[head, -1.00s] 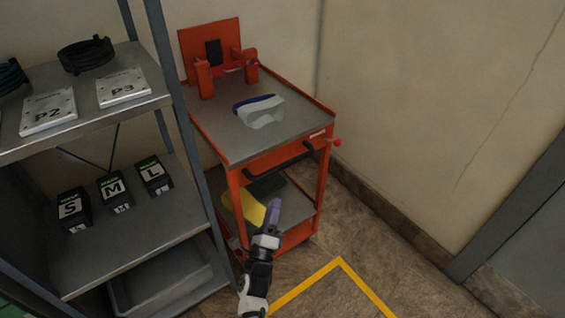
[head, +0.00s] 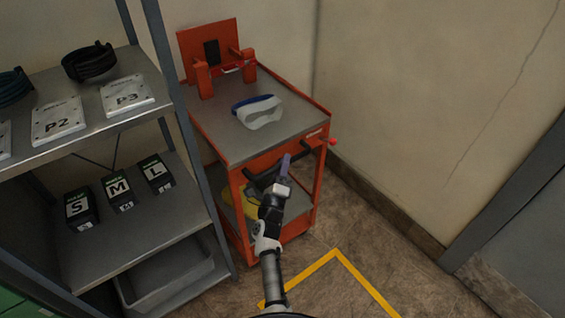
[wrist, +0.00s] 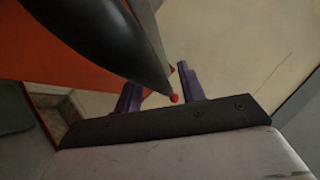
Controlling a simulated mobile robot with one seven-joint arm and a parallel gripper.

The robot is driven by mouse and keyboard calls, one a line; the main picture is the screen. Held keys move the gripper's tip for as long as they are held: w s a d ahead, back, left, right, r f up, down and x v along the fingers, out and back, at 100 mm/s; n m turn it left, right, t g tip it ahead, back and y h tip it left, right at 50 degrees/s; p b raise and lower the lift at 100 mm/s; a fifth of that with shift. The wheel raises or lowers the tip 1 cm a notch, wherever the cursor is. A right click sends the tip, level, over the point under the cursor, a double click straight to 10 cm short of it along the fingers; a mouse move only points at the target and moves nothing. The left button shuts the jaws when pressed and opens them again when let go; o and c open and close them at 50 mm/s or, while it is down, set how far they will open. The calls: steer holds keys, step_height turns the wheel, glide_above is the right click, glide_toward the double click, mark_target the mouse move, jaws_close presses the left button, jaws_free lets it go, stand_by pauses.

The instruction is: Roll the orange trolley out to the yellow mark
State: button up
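The orange trolley (head: 319,187) stands against the back wall, beside the shelf. Its black handle (head: 304,150) runs across the front below the grey top. A red knob (head: 333,142) sticks out at its right front corner and also shows in the wrist view (wrist: 175,98). The yellow mark (head: 336,252) is an angled line on the floor in front of the trolley. My gripper (head: 286,162) is at the handle, hiding its middle. In the wrist view its purple fingers (wrist: 157,78) are apart, with the black bar close by; I cannot tell whether they touch it.
A grey shelf (head: 190,218) stands close on the left, with plates, coils and black boxes. A clear mask with a blue band (head: 258,111) lies on the trolley top. A yellow item (head: 233,203) is on its lower shelf. Floor (head: 375,240) to the front right is clear.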

jaws_close()
stand_by(0.3)
